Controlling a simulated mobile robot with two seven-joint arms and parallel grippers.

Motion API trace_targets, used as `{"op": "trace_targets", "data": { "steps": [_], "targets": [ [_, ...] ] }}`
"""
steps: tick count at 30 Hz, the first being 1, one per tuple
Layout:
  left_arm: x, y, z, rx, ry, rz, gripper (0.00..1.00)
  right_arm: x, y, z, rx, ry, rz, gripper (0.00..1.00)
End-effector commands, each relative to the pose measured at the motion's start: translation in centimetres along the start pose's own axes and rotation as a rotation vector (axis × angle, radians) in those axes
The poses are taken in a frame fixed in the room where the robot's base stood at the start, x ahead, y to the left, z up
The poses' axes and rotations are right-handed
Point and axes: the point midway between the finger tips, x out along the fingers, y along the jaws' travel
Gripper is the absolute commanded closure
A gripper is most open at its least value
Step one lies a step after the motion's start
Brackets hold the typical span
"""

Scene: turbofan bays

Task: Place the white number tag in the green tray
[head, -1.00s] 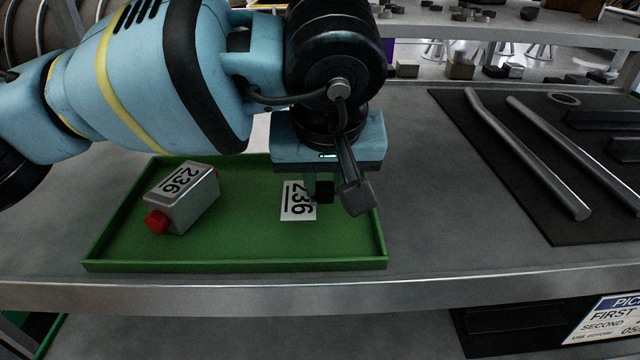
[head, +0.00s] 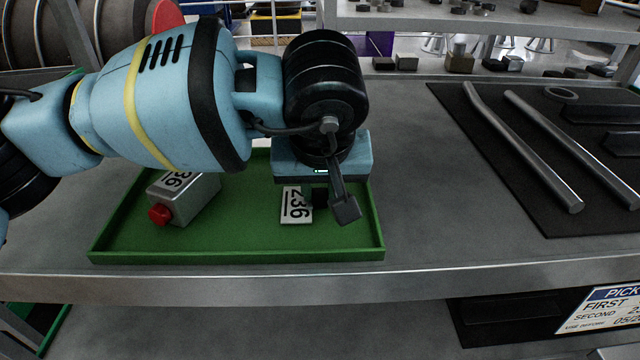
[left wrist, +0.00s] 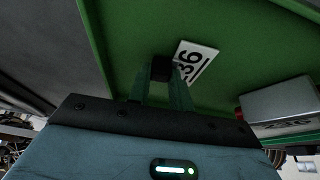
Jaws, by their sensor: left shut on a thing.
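The white number tag (head: 295,205), printed 236, is over the right part of the green tray (head: 240,254). My left gripper (head: 332,203) reaches down over the tray and is shut on the tag's right edge. The tag also shows in the left wrist view (left wrist: 197,62), at the fingertips (left wrist: 163,70), with green tray floor behind it. It looks close to the floor, but I cannot tell whether it touches. The finger hides part of its edge. My right gripper is not in view.
A grey metal box (head: 197,203) with a red knob (head: 160,214) and a 236 label stands in the tray's left part. A dark mat (head: 530,150) with metal tubes lies on the right. Bare bench lies between tray and mat.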

Motion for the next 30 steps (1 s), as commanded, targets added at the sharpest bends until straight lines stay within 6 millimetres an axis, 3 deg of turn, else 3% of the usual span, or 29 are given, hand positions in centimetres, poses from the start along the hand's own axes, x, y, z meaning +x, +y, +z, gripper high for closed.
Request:
{"op": "trace_targets", "data": {
  "steps": [2,3,8,19,30],
  "targets": [
    [0.3,0.0,0.1,0.0,-0.002,0.0,1.0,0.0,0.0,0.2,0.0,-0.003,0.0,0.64],
    [0.3,0.0,0.1,-0.001,-0.001,0.0,0.77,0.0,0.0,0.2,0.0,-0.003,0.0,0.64],
    [0.3,0.0,0.1,0.0,-0.001,0.0,0.57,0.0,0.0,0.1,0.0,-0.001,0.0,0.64],
    [-0.5,0.0,-0.1,0.0,0.001,0.001,0.57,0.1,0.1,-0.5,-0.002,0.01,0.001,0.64],
    [-5.8,0.0,-0.1,0.0,0.0,0.001,0.57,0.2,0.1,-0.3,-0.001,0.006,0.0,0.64]
  ]
}}
